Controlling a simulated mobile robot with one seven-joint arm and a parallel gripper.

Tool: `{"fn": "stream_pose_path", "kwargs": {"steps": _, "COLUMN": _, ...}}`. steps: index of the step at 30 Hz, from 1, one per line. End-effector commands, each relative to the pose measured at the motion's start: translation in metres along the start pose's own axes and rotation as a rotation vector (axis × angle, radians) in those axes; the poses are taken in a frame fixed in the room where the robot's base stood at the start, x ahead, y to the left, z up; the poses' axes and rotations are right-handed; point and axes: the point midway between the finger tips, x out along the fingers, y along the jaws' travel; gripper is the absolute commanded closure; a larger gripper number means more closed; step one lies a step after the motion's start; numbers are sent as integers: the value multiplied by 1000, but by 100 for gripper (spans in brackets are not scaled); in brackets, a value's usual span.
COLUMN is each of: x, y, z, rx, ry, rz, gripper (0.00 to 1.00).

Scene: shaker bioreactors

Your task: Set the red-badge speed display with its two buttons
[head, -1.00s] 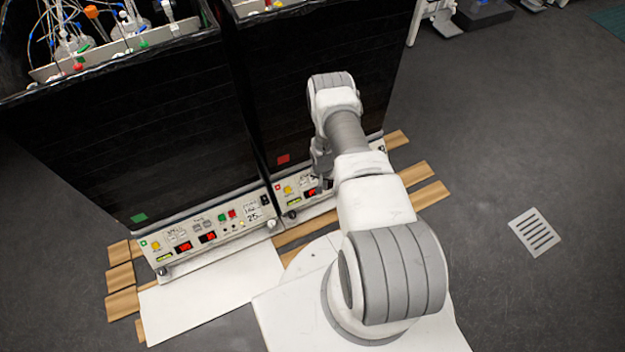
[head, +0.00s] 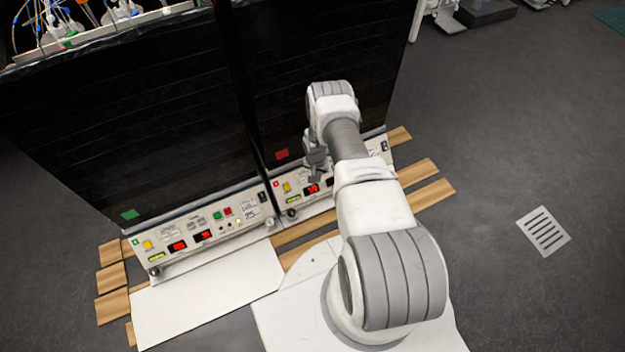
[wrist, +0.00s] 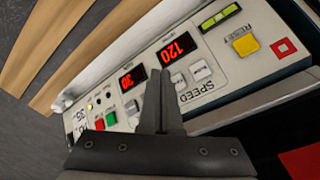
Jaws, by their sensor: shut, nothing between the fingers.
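The panel with the red badge (wrist: 285,47) fills much of the wrist view, upside down; in the head view the badge (head: 277,184) marks the right-hand unit. Its lit red speed display (wrist: 178,47) appears to show 120, though the inverted view makes this uncertain. Two pale buttons, one (wrist: 200,71) clear and one (wrist: 179,82) beside the fingers, lie between the display and the SPEED label. My gripper (wrist: 159,75) is shut and empty, its tips in front of the panel near the display and nearer button. I cannot tell whether they touch. In the head view, my gripper (head: 317,176) partly hides the panel.
A second red display (wrist: 131,79), a yellow reset button (wrist: 246,45), and green (wrist: 111,119) and red (wrist: 99,124) buttons share the panel. A similar green-badge panel (head: 213,234) stands to the left. Wooden slats (head: 428,184) lie under the units. Floor to the right is mostly clear.

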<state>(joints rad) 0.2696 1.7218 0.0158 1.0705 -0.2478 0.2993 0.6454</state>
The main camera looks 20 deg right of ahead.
Motion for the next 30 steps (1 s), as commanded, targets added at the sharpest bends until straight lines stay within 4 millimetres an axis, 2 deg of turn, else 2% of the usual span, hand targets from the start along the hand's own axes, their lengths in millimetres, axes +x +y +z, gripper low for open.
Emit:
{"fn": "stream_pose_path", "kwargs": {"steps": 10, "x": 11, "y": -10, "z": -9, "rx": 1, "ry": -1, "rz": -1, "gripper": 100}}
{"fn": "stream_pose_path", "kwargs": {"steps": 30, "x": 12, "y": -10, "z": -10, "rx": 1, "ry": 0, "rz": -1, "gripper": 100}}
